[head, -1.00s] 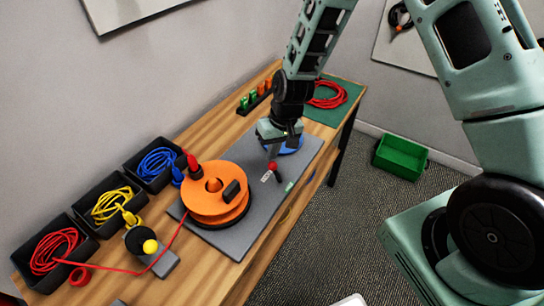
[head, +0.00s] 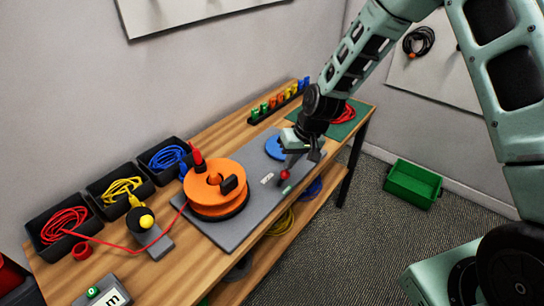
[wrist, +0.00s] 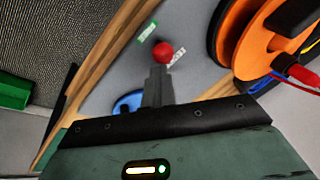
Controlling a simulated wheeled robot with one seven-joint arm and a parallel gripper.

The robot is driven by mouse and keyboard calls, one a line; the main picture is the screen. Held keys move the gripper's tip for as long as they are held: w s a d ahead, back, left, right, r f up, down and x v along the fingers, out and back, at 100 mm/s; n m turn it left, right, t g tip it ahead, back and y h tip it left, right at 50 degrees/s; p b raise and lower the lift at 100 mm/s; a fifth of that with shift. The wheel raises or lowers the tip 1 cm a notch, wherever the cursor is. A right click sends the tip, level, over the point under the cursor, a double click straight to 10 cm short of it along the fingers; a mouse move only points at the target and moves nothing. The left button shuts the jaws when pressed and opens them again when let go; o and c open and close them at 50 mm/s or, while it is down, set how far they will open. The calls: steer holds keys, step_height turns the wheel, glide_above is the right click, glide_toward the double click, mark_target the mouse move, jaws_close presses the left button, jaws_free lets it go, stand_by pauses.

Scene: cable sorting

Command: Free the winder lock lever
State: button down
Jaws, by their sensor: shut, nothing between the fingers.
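The winder lock lever shows as a red ball knob (head: 285,174) on the grey base plate (head: 232,233), between a white label (head: 267,179) and a green label (head: 287,189). Its stem is mostly hidden. My gripper (head: 292,160) is shut and empty, pointing down just behind the knob. In the wrist view its fingers (wrist: 158,86) end close to the red knob (wrist: 162,53); I cannot tell whether they touch. The orange winder drum (head: 215,185) stands left of the lever on the same plate, with a black handle block on top.
Black bins with red, yellow and blue cables line the wall. A red cable runs from the red bin (head: 60,228) towards the drum. A green crate (head: 413,185) stands on the floor right of the table.

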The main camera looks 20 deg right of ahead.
steer(key=shift+s+a+f, duration=0.1)
steer(key=shift+s+a, duration=0.05)
steer(key=shift+a, duration=0.1)
steer(key=shift+r+p, duration=0.65)
steer(key=shift+r, duration=0.2)
steer(key=shift+w, duration=0.2)
steer(key=s+d+r, duration=0.4)
steer(key=d+r, duration=0.3)
steer(key=r, duration=0.1)
steer(key=shift+s+d, duration=0.15)
steer(key=shift+d, duration=0.1)
